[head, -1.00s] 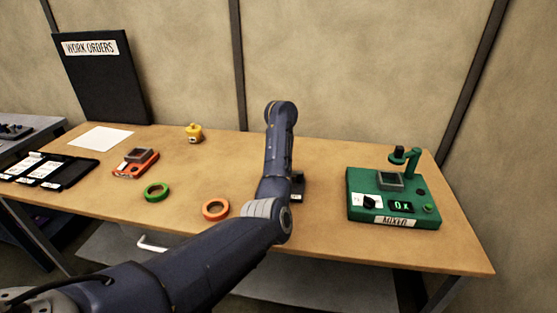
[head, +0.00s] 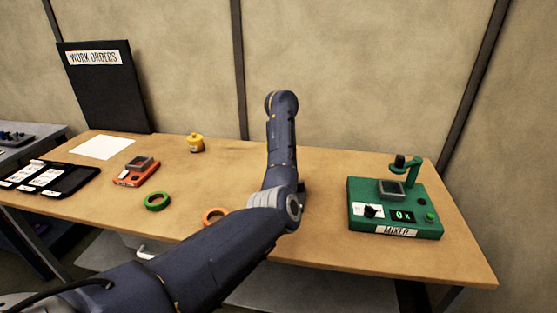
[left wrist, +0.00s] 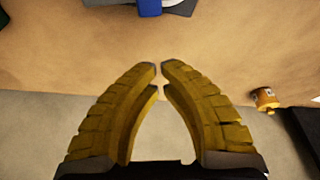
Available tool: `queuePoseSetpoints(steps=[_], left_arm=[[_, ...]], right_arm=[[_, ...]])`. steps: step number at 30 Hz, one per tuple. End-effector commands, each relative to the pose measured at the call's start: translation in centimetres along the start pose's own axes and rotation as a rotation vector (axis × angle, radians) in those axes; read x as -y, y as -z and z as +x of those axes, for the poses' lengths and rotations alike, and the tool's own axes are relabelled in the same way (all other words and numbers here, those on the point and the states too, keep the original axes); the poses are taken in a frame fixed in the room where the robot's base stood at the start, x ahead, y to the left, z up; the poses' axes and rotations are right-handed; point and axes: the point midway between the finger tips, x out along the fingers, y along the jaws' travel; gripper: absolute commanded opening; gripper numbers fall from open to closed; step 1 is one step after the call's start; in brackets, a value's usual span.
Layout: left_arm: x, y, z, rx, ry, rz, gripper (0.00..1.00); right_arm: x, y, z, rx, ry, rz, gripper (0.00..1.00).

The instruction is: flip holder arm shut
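A green mixer (head: 376,222) with a display reading 0 stands on the right of the table. A green holder arm (head: 412,170) on its post reaches left, with a black end (head: 399,161) raised above the rear of the square grey platform (head: 391,190). In the left wrist view my left gripper (left wrist: 160,66) has its two yellow fingers angled together, tips almost touching, with nothing between them. The gripper itself is hidden behind my arm in the head view, left of the mixer and apart from it. My right gripper is not in view.
A green ring (head: 157,201), a partly covered orange ring (head: 214,215), an orange device (head: 136,172) and a yellow pot (head: 195,143) lie left of my arm. A dark object (head: 303,186) is mostly hidden behind it. A blue object (left wrist: 150,7) shows in the wrist view.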

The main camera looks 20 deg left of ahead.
Motion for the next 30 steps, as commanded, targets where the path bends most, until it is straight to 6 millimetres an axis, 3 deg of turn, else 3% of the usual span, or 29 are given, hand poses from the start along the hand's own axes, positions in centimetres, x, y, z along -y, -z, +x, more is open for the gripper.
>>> queuePoseSetpoints(steps=[3, 12, 30], left_arm=[[-0.1, 0.1, -1.8, -0.002, -0.004, -0.001, 0.0], [0.0, 0.0, -3.9, 0.0, -0.002, 0.001, 0.0], [0.5, 0.1, -3.7, -0.001, 0.004, -0.006, 0.0]], right_arm=[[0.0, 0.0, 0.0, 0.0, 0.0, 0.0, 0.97], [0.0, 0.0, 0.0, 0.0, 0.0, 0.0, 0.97], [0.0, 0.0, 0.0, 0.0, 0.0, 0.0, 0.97]])
